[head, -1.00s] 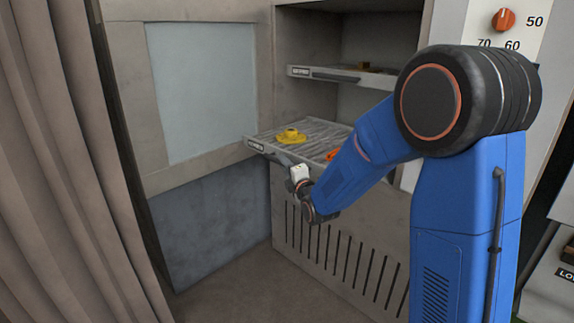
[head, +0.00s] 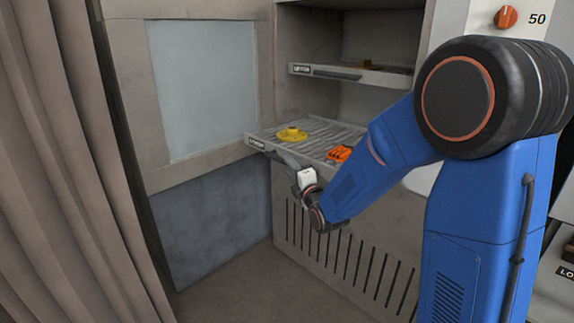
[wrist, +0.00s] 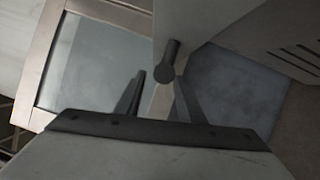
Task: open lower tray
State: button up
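The lower tray (head: 318,134) is a grey ribbed shelf standing out from the cabinet in the head view, with a labelled front edge and a dark handle along it. My gripper (head: 297,167) is in front of and just below this front edge, near the handle. In the wrist view the two dark fingers (wrist: 160,98) stand apart with nothing clamped between them. A dark rounded bar end (wrist: 166,70), seemingly the handle, shows just beyond the fingertips. Any contact is hard to tell. My arm covers the right part of the tray front.
A yellow part (head: 291,134) and an orange part (head: 339,153) lie on the lower tray. The upper tray (head: 352,75) is above it. A framed panel (head: 203,85) stands left of the cabinet, and a curtain (head: 60,160) hangs at far left. Floor below is clear.

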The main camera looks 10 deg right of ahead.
jog(key=v, duration=0.7)
jog(key=shift+s, duration=0.4)
jog(key=shift+d, duration=0.1)
jog(key=s+d+f+m+g+h, duration=0.1)
jog(key=s+d+m+g, duration=0.3)
jog(key=s+m, duration=0.3)
jog(key=s+d+f+m+g+h, duration=0.1)
jog(key=s+d+m+g, duration=0.3)
jog(key=s, duration=1.4)
jog(key=s+d+f+m+g+h, duration=0.1)
jog(key=s+d+m+g, duration=0.3)
jog(key=s+m, duration=0.7)
jog(key=shift+s+f+m+g+h, duration=0.2)
jog(key=shift+s+m+g+h, duration=0.2)
jog(key=shift+s+g+h, duration=0.5)
